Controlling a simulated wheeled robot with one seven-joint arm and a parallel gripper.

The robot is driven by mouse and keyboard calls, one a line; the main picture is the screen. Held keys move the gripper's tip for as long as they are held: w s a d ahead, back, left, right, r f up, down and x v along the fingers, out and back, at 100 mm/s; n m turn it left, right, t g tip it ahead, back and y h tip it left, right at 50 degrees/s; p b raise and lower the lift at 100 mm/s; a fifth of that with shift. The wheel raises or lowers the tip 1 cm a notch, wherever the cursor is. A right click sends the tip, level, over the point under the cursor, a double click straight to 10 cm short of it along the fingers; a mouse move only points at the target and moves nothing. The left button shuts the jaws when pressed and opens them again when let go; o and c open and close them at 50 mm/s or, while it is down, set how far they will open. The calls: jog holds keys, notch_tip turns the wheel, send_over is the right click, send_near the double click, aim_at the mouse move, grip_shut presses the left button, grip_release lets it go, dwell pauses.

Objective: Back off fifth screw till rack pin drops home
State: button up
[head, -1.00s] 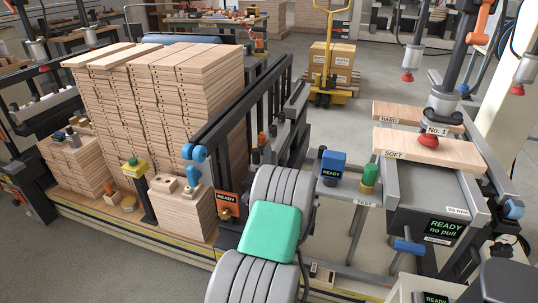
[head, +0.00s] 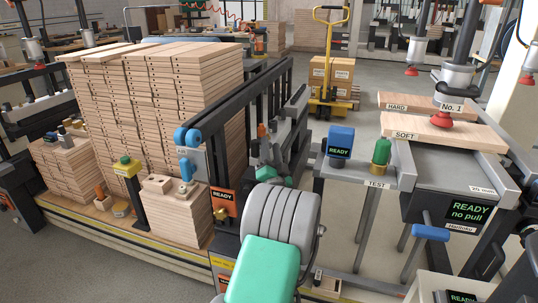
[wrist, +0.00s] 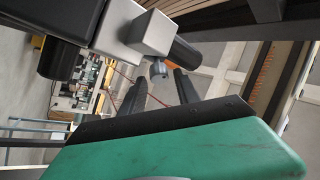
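I cannot single out the fifth screw or the rack pin in either view. In the wrist view, my gripper (wrist: 160,80) shows two dark fingers standing apart, with nothing seen held. A small grey-blue round end (wrist: 158,69) on a pale grey block (wrist: 150,35) appears between and beyond the fingers. I cannot tell whether they touch it. My green cover fills the bottom of that view.
A tall stack of boards (head: 150,110) stands left of the frame. Right are a blue READY box (head: 341,141), a green-topped post (head: 381,151), and boards marked HARD (head: 425,104) and SOFT (head: 445,138). A yellow pallet truck (head: 322,108) stands behind on open floor.

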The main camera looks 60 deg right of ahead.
jog(key=shift+o, duration=0.5)
jog(key=shift+s+a, duration=0.1)
jog(key=shift+s, duration=0.05)
jog(key=s+a+b, duration=0.4)
jog(key=s+b, duration=0.1)
jog(key=shift+s, duration=0.2)
jog(key=shift+w+r, duration=0.1)
